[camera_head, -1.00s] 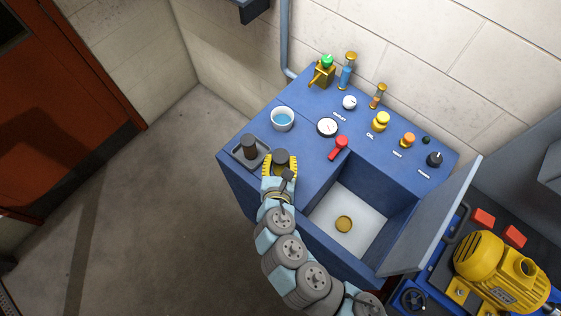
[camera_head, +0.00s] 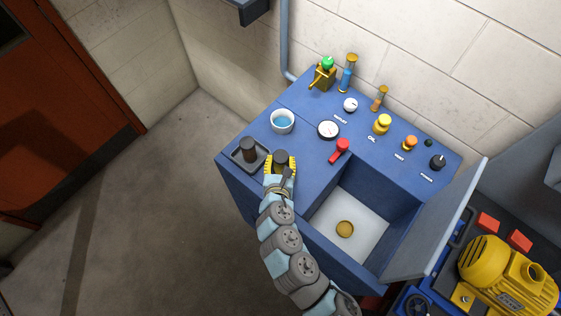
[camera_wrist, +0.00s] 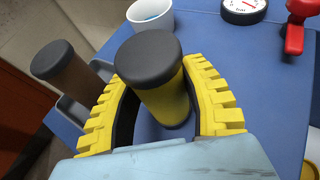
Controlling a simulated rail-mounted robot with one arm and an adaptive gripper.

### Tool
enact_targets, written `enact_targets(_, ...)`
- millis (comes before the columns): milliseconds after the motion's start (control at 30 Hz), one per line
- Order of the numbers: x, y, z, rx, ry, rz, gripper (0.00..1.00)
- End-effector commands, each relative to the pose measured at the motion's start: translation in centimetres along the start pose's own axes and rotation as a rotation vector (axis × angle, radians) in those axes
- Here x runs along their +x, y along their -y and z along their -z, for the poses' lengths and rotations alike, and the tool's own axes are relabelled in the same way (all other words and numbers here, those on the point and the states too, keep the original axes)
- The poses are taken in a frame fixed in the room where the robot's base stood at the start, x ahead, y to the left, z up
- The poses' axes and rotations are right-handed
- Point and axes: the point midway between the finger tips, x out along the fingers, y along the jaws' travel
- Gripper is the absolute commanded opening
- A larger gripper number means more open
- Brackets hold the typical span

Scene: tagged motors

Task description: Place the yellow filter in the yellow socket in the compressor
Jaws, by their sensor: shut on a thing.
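The yellow filter (camera_wrist: 165,97) is a yellow cylinder with a dark grey cap. My gripper (camera_wrist: 160,72) has its two ridged yellow fingers around it, one on each side, and is shut on it. In the head view the filter's dark cap (camera_head: 281,157) shows between the fingers of my gripper (camera_head: 280,165), just right of the tray. The yellow socket (camera_head: 345,229) is a round yellow disc on the white floor of the compressor's (camera_head: 295,105) open compartment, below and right of my gripper.
A brown filter (camera_head: 249,149) with a dark cap stands in the grey tray (camera_head: 263,167), close left of my gripper. A white cup (camera_head: 282,121) of blue liquid, a gauge (camera_head: 328,130) and a red lever (camera_head: 341,150) are nearby. The open lid (camera_head: 437,225) stands right of the compartment.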

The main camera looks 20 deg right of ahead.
Motion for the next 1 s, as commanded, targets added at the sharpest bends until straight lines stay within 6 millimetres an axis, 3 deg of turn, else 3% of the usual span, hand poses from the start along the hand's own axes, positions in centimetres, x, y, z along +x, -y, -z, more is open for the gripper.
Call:
enact_targets(533,0.32,-0.13,0.99,-0.002,-0.001,-0.002,0.06)
enact_targets(567,0.29,-0.12,0.9,-0.001,-0.001,-0.002,0.53)
enact_targets(600,0.28,-0.11,0.88,-0.001,-0.001,-0.002,0.64)
enact_targets(633,0.28,-0.1,0.89,-0.001,-0.001,-0.001,0.69)
enact_targets(1000,0.15,-0.05,0.52,0.001,-0.001,0.0,0.69)
